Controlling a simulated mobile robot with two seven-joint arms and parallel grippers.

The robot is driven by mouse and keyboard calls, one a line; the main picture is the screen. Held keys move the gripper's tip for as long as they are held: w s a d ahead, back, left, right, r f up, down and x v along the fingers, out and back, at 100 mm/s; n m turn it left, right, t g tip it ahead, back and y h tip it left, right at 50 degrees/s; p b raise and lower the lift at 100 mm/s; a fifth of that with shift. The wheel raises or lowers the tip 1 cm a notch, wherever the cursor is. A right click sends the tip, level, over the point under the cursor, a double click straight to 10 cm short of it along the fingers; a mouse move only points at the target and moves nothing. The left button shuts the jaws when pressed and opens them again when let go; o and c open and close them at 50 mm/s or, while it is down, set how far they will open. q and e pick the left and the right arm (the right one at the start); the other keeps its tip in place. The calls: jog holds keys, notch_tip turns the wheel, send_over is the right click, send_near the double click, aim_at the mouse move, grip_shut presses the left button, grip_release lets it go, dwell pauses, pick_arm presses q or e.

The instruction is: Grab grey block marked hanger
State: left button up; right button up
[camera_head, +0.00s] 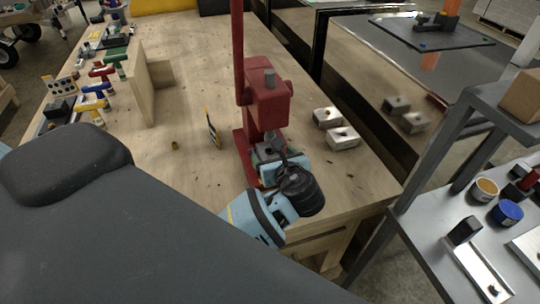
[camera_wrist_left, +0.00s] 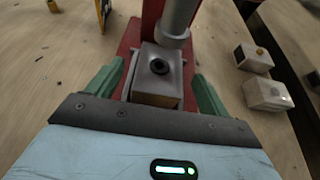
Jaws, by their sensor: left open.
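A grey block (camera_wrist_left: 157,72) with a dark round hole in its top sits on the red base of a press, just below the press's grey ram. It also shows in the head view (camera_head: 268,150), partly hidden by my left wrist. No hanger marking is readable on it. My left gripper (camera_wrist_left: 158,78) is open, with one green finger on each side of the block. I see a gap beside each finger, more clearly on the right. In the head view my left gripper (camera_head: 271,166) is at the foot of the press. My right gripper is not in view.
The red press (camera_head: 267,100) stands on the wooden table (camera_head: 190,60). Two silver blocks (camera_head: 327,117) (camera_head: 342,138) lie to its right. A thin yellow-and-black plate (camera_head: 213,128) stands to its left. Tools (camera_head: 104,71) lie at the far left. A grey shelf (camera_head: 440,215) stands at right.

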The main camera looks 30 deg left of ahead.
aim_at(272, 156)
pick_arm(q)
jog(key=shift+w+a+f, duration=0.25)
jog(key=shift+w+a, duration=0.15)
jog(key=shift+a, duration=0.15)
jog(key=shift+c, duration=0.3)
jog(key=c, duration=1.3)
jog(key=shift+r, duration=0.15)
jog(key=shift+r, duration=1.75)
jog(key=s+d, duration=0.1)
jog(key=s, duration=0.4)
jog(key=s+d+r, duration=0.1)
jog(key=s, duration=0.4)
jog(key=s+d, duration=0.2)
jog(key=s, duration=0.3)
jog(key=shift+s+r, duration=0.15)
jog(key=shift+s, duration=0.1)
